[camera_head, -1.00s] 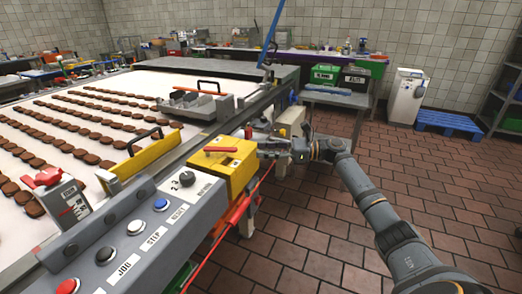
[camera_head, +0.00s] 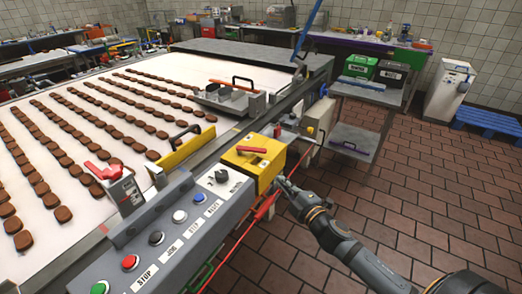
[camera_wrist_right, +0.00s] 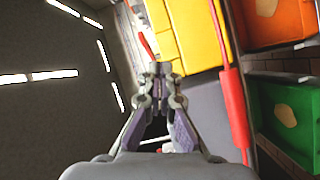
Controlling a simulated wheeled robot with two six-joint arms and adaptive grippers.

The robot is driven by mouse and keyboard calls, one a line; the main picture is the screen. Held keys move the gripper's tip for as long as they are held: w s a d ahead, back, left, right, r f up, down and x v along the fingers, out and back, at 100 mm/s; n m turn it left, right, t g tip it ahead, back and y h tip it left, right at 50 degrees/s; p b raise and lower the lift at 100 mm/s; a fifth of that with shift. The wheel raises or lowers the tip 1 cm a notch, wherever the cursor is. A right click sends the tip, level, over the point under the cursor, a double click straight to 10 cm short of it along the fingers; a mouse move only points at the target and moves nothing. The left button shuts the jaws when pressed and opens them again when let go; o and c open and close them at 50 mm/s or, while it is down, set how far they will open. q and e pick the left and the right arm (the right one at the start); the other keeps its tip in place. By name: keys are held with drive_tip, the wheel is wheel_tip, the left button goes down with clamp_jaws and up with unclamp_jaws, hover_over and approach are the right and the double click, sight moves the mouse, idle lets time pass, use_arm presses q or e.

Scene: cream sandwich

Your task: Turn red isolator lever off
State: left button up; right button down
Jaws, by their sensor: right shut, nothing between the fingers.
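The red lever (camera_head: 251,150) lies across the top of a yellow box (camera_head: 268,170) at the end of the grey button panel. My right gripper (camera_head: 281,181) is shut and empty, just to the right of the yellow box and below the level of the lever. In the right wrist view the gripper (camera_wrist_right: 160,72) points up the picture, with the yellow box (camera_wrist_right: 205,35) ahead and to the right. A red bar (camera_wrist_right: 146,45), probably the lever, shows just beyond the fingertips. I cannot tell whether they touch. My left gripper is out of view.
The grey button panel (camera_head: 165,245) runs toward the near left. Another red handle (camera_head: 97,171) sits on a grey unit beside the conveyor (camera_head: 60,110). A red rail (camera_head: 262,208) runs below the yellow box. Tiled floor (camera_head: 430,200) is open at right.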

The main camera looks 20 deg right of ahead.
sight(262, 164)
drive_tip(key=s+a+r+n+y, duration=0.2)
drive_tip(key=a+n, duration=0.1)
drive_tip(key=n, duration=0.2)
drive_tip(key=p+x, duration=0.6)
drive_tip(key=p, duration=0.1)
drive_tip(key=p+x, duration=0.4)
drive_tip(key=shift+d+r, duration=0.1)
drive_tip(key=shift+r, duration=0.3)
drive_tip(key=shift+w+d+f, duration=0.1)
drive_tip(key=shift+w+d, duration=0.25)
drive_tip(key=shift+w, duration=0.2)
drive_tip(key=shift+w+d+f, duration=0.1)
drive_tip(key=shift+w+d, duration=0.2)
drive_tip(key=shift+w, duration=0.25)
drive_tip(key=shift+w+d, duration=0.5)
drive_tip(key=shift+w, duration=0.1)
drive_tip(key=shift+r, duration=0.1)
